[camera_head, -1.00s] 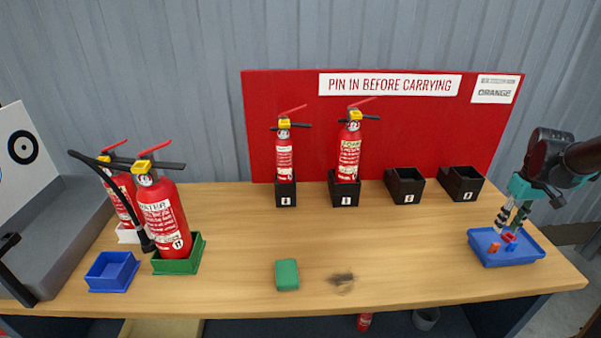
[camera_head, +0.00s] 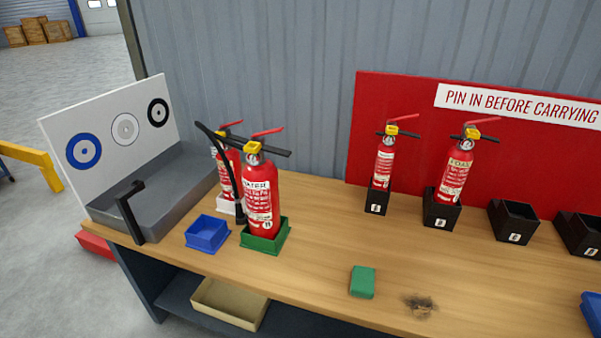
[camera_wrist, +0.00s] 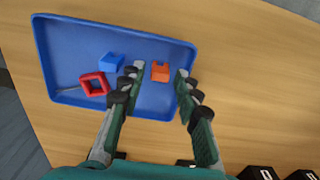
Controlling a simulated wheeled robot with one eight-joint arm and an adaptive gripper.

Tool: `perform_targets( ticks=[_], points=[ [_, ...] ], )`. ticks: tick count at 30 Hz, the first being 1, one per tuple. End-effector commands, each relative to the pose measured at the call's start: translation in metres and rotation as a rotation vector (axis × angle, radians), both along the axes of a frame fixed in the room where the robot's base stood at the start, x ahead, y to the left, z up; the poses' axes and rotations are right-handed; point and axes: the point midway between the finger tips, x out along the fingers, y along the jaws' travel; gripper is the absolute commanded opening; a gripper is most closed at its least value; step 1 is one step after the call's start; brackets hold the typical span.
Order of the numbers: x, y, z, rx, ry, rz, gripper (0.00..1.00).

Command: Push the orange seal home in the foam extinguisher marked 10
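In the wrist view my gripper (camera_wrist: 161,72) is open over the blue tray (camera_wrist: 60,45). The orange seal (camera_wrist: 160,71) lies in the tray and shows between the two fingertips, with a gap on each side. In the head view an extinguisher labelled FOAM (camera_head: 456,172) stands upright in a black holder (camera_head: 441,216) before the red board. It has a yellow part below its red lever. I cannot read a 10 on it. My gripper is outside the head view.
A blue seal (camera_wrist: 111,62) and a red seal (camera_wrist: 94,84) lie in the same tray. Another extinguisher (camera_head: 384,160) stands left of the foam one. A water extinguisher (camera_head: 262,200) stands in a green tray (camera_head: 265,246). A green block (camera_head: 362,281) lies on the open tabletop.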

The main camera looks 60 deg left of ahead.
Motion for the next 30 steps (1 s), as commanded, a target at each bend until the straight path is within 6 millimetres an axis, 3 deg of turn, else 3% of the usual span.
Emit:
perform_targets(
  ticks=[2,10,20,30],
  points=[
    [0.000,0.000,0.000,0.000,0.000,0.000,0.33],
    [0.000,0.000,0.000,0.000,0.000,0.000,0.01],
    [0.000,0.000,0.002,0.000,0.000,0.000,0.00],
    [0.000,0.000,0.016,0.000,0.000,0.000,0.00]
  ],
)
